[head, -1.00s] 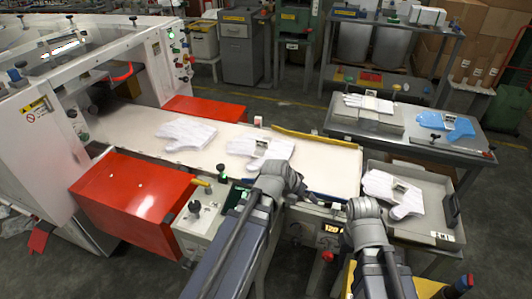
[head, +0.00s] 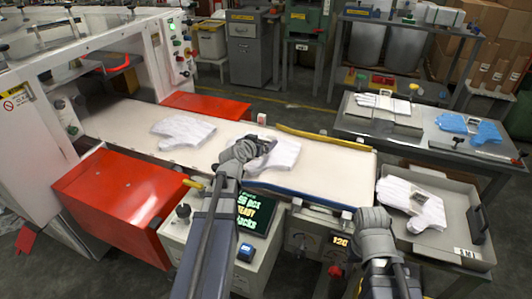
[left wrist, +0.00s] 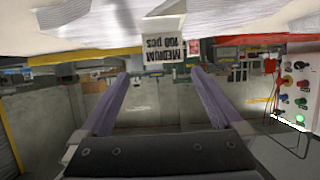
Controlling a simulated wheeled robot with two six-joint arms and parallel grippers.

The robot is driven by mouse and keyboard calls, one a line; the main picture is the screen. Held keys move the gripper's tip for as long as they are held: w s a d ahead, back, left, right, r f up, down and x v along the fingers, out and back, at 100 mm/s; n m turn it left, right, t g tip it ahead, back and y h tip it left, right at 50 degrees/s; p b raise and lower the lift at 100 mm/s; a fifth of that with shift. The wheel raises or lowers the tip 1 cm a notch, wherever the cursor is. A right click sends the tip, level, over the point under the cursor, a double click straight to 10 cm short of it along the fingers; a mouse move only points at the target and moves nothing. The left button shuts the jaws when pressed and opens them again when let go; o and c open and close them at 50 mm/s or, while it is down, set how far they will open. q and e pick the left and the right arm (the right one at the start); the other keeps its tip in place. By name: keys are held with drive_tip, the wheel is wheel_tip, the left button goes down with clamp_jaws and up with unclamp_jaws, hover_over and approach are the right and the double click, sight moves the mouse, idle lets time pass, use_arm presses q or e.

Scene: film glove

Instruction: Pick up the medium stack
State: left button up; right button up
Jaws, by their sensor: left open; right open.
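A white glove stack (head: 285,154) lies on the conveyor belt, partly hidden behind my left gripper (head: 256,146). In the left wrist view, which looks upside down, a white stack (left wrist: 230,20) fills the top. Its label (left wrist: 164,50) reads MEDIUM 100 pcs. My left gripper (left wrist: 159,78) is open there, with one finger to each side of the label's line. No contact with the stack is visible. My right gripper (head: 373,218) is open and empty, between the conveyor's end and the grey tray; its fingertips are hard to make out.
Another white stack (head: 182,131) lies farther left on the belt (head: 120,118). A labelled white stack (head: 408,198) lies in the grey tray (head: 450,240). The back table (head: 415,145) holds a white stack (head: 380,103) and a blue one (head: 480,130). A yellow rail (head: 320,137) edges the belt.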

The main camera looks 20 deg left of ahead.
sight(264, 140)
use_arm(q)
drive_tip(key=shift+a+f+b+x, duration=0.2)
drive_tip(key=shift+b+x, duration=0.5)
drive_tip(key=shift+x, duration=0.65)
drive_tip(key=shift+a+f+b+x, duration=0.15)
drive_tip(key=shift+b+x, duration=0.5)
drive_tip(key=shift+x, duration=0.7)
drive_tip(key=shift+s+d, duration=0.1)
drive_tip(key=shift+s, duration=0.15)
drive_tip(key=shift+c, duration=0.4)
clamp_jaws()
